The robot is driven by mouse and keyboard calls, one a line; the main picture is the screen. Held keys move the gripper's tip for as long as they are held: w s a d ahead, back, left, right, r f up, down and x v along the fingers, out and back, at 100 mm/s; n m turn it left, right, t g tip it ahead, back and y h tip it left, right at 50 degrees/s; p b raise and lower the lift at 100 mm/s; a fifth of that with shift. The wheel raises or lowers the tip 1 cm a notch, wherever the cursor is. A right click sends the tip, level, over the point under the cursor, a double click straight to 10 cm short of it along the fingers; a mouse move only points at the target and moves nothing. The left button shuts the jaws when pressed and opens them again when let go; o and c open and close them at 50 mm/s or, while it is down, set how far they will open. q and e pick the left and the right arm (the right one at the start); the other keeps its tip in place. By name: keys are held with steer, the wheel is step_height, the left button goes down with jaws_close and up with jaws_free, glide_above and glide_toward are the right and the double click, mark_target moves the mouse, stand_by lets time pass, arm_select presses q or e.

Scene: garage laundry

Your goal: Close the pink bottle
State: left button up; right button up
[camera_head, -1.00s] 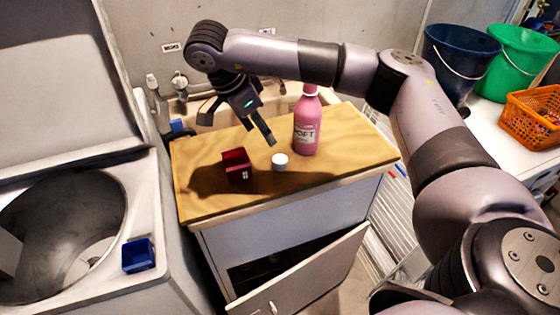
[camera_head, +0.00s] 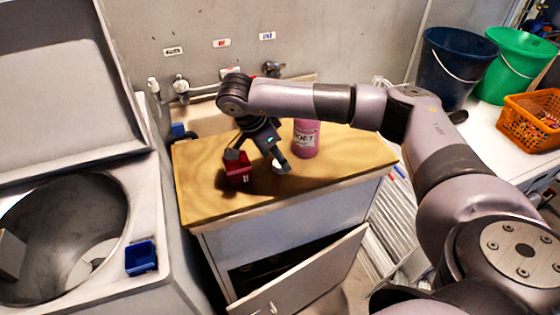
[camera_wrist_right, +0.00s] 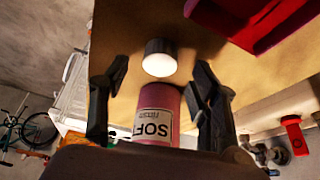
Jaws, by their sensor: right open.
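The pink bottle (camera_head: 306,140) stands upright on the wooden counter top (camera_head: 340,165); my right arm hides its upper part in the head view. A small white cap (camera_head: 277,167) lies on the wood left of the bottle, partly behind a finger. My right gripper (camera_head: 258,160) is open and points down, low above the counter by the cap. In the right wrist view, the cap (camera_wrist_right: 160,62) shows between and just beyond the open fingertips (camera_wrist_right: 160,72), and the labelled bottle (camera_wrist_right: 158,112) also appears between the fingers. My left gripper is out of view.
A dark red box (camera_head: 238,172) stands close to the left finger in the head view. A sink with taps (camera_head: 181,86) lies behind the counter. A cabinet door (camera_head: 310,275) hangs open below. Buckets (camera_head: 455,65) and an orange basket (camera_head: 530,118) stand at right.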

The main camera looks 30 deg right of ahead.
steer(key=shift+x, duration=1.15)
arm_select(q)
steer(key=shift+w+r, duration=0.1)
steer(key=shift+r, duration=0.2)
arm_select(e)
steer(key=shift+c, duration=0.3)
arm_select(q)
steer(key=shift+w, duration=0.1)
arm_select(e)
steer(key=c, duration=0.8)
steer(key=shift+r, duration=0.1)
step_height(320, 180, up, 8)
steer(key=shift+w+r+b, duration=0.1)
steer(key=shift+r+b, duration=0.05)
steer(key=shift+b, duration=0.7)
arm_select(q)
steer(key=shift+p, duration=0.85)
arm_select(e)
step_height(320, 180, up, 12)
steer(key=shift+f, duration=0.2)
